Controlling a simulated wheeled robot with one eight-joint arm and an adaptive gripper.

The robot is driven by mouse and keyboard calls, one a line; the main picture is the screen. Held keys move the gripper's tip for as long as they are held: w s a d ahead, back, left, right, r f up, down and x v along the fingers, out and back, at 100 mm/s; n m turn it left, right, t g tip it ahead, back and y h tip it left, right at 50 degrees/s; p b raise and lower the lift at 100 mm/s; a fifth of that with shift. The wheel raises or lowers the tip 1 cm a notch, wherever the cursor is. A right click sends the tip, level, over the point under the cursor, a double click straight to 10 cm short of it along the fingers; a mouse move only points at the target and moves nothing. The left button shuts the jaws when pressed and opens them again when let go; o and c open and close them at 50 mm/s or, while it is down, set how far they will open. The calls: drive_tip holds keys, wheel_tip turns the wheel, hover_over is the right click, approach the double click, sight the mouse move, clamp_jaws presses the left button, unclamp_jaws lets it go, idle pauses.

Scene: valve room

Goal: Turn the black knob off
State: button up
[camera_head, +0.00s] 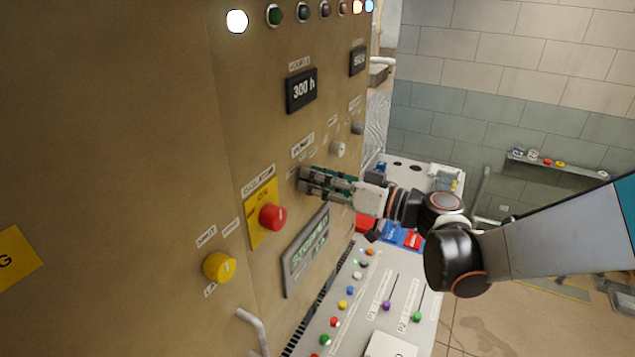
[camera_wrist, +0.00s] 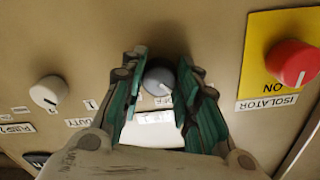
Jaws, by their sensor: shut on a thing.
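The black knob (camera_wrist: 157,78) shows in the wrist view between my two green-padded fingers. It looks dark grey to black with a paler face and stands out from the tan panel. My gripper (camera_head: 308,181) is at the panel in the head view, its fingers on either side of the knob and shut on it. In the head view the fingers hide this knob. Labels around it are partly covered by my fingers, so I cannot read its pointer setting.
A red isolator knob on a yellow plate (camera_head: 256,217) is left of my gripper. A yellow knob (camera_head: 219,266) is lower left. A console (camera_head: 400,290) with buttons and levers stands below.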

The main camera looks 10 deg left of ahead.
drive_tip(key=shift+m+b, duration=1.8)
drive_tip(key=shift+m, duration=2.1)
drive_tip(key=o, duration=1.1)
drive_tip(key=v, duration=1.2)
drive_tip(key=shift+r, duration=0.15)
